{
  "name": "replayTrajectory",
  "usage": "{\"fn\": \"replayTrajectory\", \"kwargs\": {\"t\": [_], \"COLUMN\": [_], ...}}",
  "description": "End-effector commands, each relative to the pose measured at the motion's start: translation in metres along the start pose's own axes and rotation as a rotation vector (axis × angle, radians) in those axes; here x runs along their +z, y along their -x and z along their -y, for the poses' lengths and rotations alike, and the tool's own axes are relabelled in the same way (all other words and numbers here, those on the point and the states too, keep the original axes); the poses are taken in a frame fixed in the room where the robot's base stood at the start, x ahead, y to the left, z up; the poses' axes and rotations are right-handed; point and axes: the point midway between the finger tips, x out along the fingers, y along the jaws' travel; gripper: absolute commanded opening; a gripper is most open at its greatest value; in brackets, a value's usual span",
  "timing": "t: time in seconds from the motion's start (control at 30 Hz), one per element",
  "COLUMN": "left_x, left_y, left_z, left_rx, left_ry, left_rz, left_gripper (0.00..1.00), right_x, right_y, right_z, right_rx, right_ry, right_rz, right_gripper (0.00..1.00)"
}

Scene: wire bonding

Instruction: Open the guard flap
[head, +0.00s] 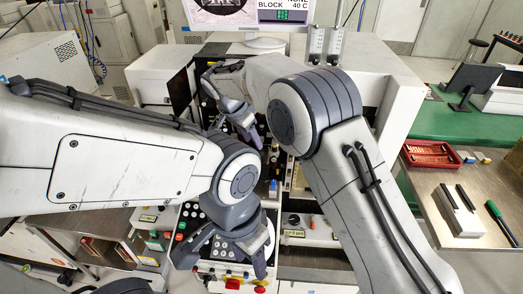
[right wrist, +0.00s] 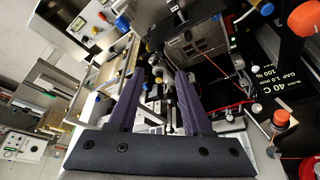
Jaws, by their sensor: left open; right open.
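I cannot pick out the guard flap for certain. A dark upright panel (head: 180,92) stands at the left side of the white machine's (head: 375,75) opening in the head view. In the right wrist view a dark grey plate (right wrist: 196,42) is ahead of the fingers; I cannot tell whether it is the same part. My right gripper (head: 230,103) is open in the machine's opening, partly hidden by my arms. In the right wrist view my right gripper (right wrist: 159,75) has its fingers apart, with nothing clearly held. My left gripper (head: 224,254) is open and empty over the front control panel.
A control panel (head: 190,225) with several buttons lies at the front. A monitor (head: 240,15) stands behind the machine. At right, a bench holds a red tray (head: 431,154) and a green-handled tool (head: 500,220). Inside the machine, small parts and cables crowd the right gripper.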

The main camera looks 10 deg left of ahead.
Motion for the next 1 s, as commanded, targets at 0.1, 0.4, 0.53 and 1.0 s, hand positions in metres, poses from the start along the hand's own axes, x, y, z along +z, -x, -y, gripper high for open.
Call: {"fn": "replayTrajectory", "kwargs": {"t": [0.1, 0.4, 0.53, 1.0], "left_x": [0.0, -0.002, -0.002, -0.002], "left_y": [0.008, 0.031, 0.037, 0.039], "left_z": [-0.001, -0.002, -0.003, -0.003], "left_rx": [0.0, 0.0, 0.0, 0.0], "left_ry": [-0.001, -0.005, -0.006, -0.007], "left_rz": [0.0, 0.0, 0.0, 0.0], "left_gripper": [0.5, 0.5, 0.5, 0.5], "right_x": [-0.001, -0.001, -0.001, 0.0], "right_y": [-0.015, -0.07, -0.087, -0.1], "right_z": [-0.002, -0.003, -0.002, -0.001], "right_rx": [0.005, 0.006, 0.003, 0.0], "right_ry": [0.0, 0.0, 0.0, 0.0], "right_rz": [0.001, 0.002, 0.002, 0.001], "right_gripper": [0.49, 0.49, 0.49, 0.34]}}
